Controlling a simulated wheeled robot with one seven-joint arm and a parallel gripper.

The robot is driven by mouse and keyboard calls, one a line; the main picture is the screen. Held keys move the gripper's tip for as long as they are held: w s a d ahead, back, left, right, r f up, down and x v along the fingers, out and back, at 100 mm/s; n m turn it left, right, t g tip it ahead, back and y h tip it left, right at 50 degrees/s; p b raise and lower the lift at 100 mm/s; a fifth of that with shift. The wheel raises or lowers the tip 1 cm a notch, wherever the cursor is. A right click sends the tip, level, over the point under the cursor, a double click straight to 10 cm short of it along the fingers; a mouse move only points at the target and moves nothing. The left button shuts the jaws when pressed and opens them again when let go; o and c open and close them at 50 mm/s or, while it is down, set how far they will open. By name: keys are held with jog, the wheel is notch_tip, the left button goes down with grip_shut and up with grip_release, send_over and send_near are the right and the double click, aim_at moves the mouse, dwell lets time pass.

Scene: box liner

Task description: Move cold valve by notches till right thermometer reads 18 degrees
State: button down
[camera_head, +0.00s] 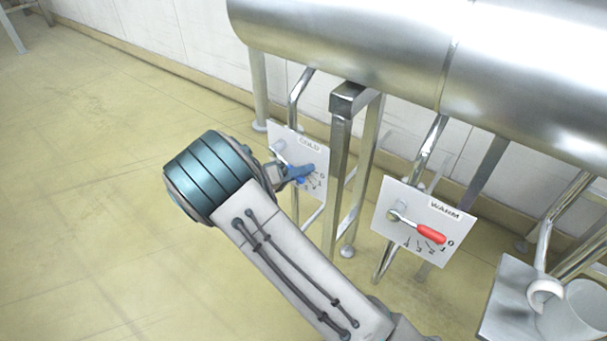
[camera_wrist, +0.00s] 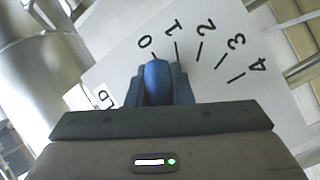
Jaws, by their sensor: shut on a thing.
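The cold valve's blue handle (camera_head: 307,170) is on a white panel marked COLD (camera_head: 309,143), left of the metal post. My gripper (camera_head: 292,176) is shut on this handle. In the wrist view, the rounded end of the blue handle (camera_wrist: 157,80) sits between the fingers of my gripper (camera_wrist: 159,88). It points at the 0 mark on the dial plate (camera_wrist: 110,45); marks 1 to 4 fan out to the right. The lower part of the handle is hidden by my gripper. No thermometer is in view.
A white panel marked WARM (camera_head: 399,233) carries a red-handled valve (camera_head: 431,234) to the right, pointing near 0. A metal post (camera_head: 340,165) stands between the panels. A large steel pipe (camera_head: 350,45) runs overhead. The floor at left is clear.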

jog(key=shift+w+a+f+m+y+b, duration=0.35)
jog(key=shift+f+m+b, duration=0.3)
jog(key=shift+b, duration=0.5)
jog(key=shift+w+a+f+m+y+b, duration=0.1)
jog(key=shift+a+f+m+y+b, duration=0.2)
jog(key=shift+f+m+y+b, duration=0.6)
jog(key=shift+r+h, duration=0.45)
jog(key=c, duration=1.3)
grip_release()
jog(key=v, duration=1.3)
jog(key=shift+a+p, duration=0.35)
jog(key=shift+a, duration=0.05)
jog(key=shift+s+r, duration=0.1)
